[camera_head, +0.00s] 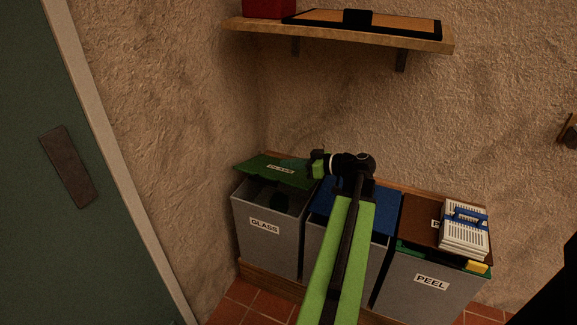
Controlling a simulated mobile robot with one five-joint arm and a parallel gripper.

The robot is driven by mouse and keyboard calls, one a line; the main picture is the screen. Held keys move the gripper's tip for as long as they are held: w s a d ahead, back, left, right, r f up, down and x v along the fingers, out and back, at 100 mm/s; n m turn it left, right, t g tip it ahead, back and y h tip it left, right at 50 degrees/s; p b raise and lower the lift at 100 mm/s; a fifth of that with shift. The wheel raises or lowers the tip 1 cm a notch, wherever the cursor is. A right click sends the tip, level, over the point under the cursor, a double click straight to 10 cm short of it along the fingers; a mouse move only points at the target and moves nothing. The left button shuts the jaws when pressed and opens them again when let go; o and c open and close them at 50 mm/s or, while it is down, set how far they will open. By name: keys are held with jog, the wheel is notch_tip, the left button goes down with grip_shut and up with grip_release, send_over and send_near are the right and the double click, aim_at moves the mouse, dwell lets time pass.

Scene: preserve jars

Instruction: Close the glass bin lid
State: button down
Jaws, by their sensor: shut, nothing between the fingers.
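The glass bin (268,238) is the grey bin at the left of the row, with a white GLASS label on its front. Its green lid (262,173) is open, raised at the back above the bin, and the dark inside shows below it. My gripper (315,163) is shut and empty at the right edge of the lid. It overlaps the lid's right end in this view; I cannot tell whether they touch. My arm reaches up from the bottom, in front of the middle bin.
A middle bin (322,241) has a blue lid (378,213). The PEEL bin (410,283) stands at the right, with a brown lid (412,209) and a bundle of papers (464,230) on it. A wooden shelf (335,34) hangs above. A green door (45,240) is at the left.

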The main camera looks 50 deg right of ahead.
jog(key=w+a+f+b, duration=0.2)
jog(key=w+f+b, duration=0.3)
jog(key=w, duration=0.1)
jog(key=shift+w+a+f, duration=0.25)
jog(key=shift+a+f, duration=0.1)
